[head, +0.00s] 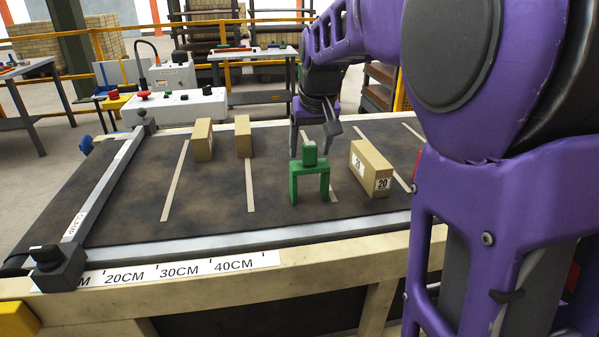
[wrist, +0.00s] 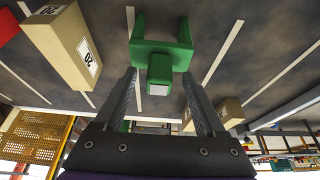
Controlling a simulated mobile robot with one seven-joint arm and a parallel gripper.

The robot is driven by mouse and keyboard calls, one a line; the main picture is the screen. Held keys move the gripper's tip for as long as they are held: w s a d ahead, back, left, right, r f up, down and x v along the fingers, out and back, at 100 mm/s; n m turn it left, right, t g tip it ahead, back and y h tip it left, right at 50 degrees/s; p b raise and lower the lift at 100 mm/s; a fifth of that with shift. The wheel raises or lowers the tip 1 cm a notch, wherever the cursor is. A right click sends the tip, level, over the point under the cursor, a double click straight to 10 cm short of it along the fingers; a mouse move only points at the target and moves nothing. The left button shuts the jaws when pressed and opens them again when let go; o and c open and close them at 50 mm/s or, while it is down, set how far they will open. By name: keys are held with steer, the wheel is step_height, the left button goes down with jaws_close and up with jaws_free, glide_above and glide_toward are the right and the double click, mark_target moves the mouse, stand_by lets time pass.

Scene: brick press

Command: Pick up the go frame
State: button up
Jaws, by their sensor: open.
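The go frame is a green upside-down U (head: 310,182) with a small green block-shaped knob on top. It stands upright on the dark bed of the press, left of a tan brick marked 20 (head: 380,168). My gripper (head: 315,152) is open, pointing down at the frame's top. In the wrist view my gripper (wrist: 158,76) has one finger on each side of the knob, with visible gaps. The green frame (wrist: 160,48) extends beyond the fingertips there. I cannot tell exactly how deep the knob sits between the fingers.
Two more tan bricks (head: 203,140) (head: 243,136) stand to the left on the bed. The labelled brick (wrist: 68,45) is close to the frame. A clamp bar (head: 105,185) runs along the bed's left side. A ruler strip (head: 180,270) lines the front edge. The bed's left front is clear.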

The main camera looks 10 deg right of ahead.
steer(key=shift+b+x, duration=0.3)
steer(key=shift+x, duration=0.6)
steer(key=shift+r, duration=0.15)
jaws_close()
stand_by(0.6)
